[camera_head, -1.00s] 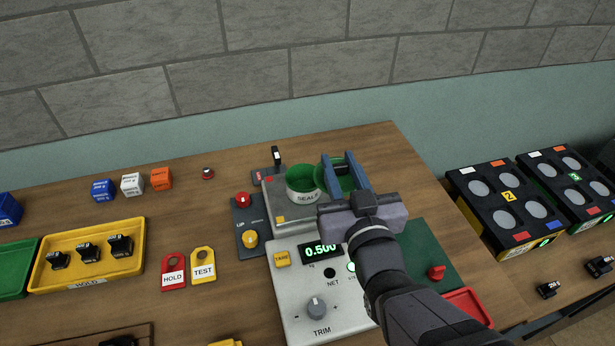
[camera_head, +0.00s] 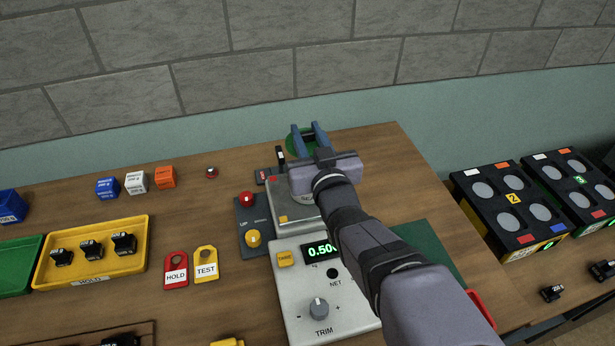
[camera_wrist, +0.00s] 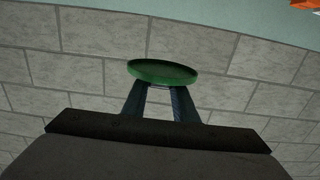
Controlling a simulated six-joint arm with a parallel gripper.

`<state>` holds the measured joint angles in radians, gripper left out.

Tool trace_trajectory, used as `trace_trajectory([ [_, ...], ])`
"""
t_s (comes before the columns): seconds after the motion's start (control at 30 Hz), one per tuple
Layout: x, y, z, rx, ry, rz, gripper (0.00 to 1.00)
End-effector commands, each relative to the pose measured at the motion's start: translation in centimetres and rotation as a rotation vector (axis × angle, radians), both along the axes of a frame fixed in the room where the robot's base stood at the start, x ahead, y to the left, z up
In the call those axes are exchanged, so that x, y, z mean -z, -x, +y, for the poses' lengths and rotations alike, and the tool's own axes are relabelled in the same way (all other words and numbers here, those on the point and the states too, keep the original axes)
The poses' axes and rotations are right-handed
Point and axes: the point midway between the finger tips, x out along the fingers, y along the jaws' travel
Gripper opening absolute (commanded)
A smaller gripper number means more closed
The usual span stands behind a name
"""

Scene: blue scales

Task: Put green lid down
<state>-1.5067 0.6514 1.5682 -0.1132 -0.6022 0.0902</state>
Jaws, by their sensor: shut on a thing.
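My gripper (camera_head: 311,133) is shut on the green lid (camera_head: 293,141), a round disc whose edge shows beside the blue fingers, near the back of the table. In the wrist view the lid (camera_wrist: 162,71) is between the fingertips, with only the wall behind it. The container marked SEAL that showed earlier on the scale is now mostly hidden behind my gripper. The scale (camera_head: 295,207) has a grey top and a green display (camera_head: 320,249); my arm covers the display's right end. I cannot tell how high the lid is above the table.
A red and yellow button panel (camera_head: 241,217) stands left of the scale. Blue, white and orange cubes (camera_head: 136,182) are at the back left. A yellow tray (camera_head: 60,282) holds black weights. HOLD and TEST tags (camera_head: 205,270) lie in front. Bare wood (camera_head: 390,165) lies right of my gripper.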

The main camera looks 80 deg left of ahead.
Motion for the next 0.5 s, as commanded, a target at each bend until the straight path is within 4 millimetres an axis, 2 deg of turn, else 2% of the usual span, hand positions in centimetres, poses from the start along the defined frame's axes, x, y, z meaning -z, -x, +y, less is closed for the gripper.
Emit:
trace_trajectory([
  [0.3,0.2,0.0,0.0,0.000,0.001,0.000,0.04],
  [0.5,2.4,0.0,0.0,0.000,0.005,0.000,0.04],
])
